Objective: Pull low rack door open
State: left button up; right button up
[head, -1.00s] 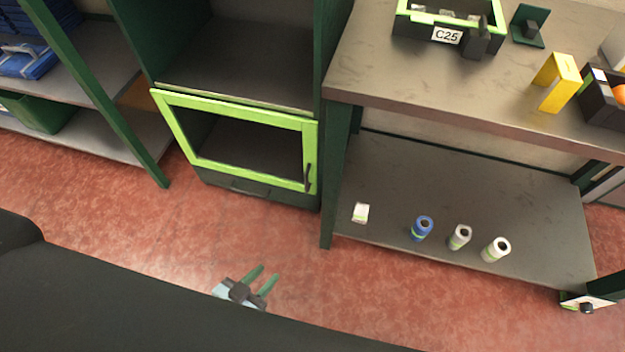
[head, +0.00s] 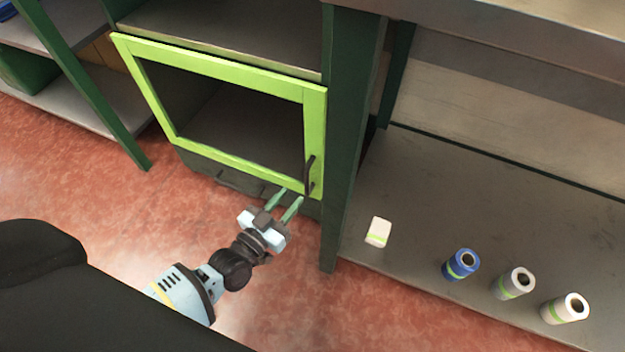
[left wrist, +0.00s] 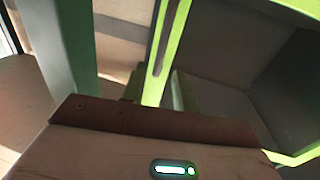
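The low rack door (head: 215,63) is a bright green frame around a dark, see-through middle, at the front of a dark green cabinet. It looks shut or nearly so. Its dark upright handle (head: 309,175) is on the right side of the frame, near the lower corner. My left gripper (head: 289,197) is open and empty, its two green fingers pointing up toward the handle from just below and left. I see no clear contact. In the left wrist view the green door frame (left wrist: 178,35) rises close ahead, and the fingers are partly hidden. My right gripper is not in view.
A dark drawer front with a handle (head: 238,184) lies below the door. To the right, a low shelf (head: 440,195) holds a white box (head: 378,232), a blue roll (head: 461,264) and two white rolls. A green post stands beside the door. Red floor in front is clear.

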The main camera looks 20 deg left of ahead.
aim_at(305, 180)
pick_arm(q)
jog(key=shift+w, duration=0.2)
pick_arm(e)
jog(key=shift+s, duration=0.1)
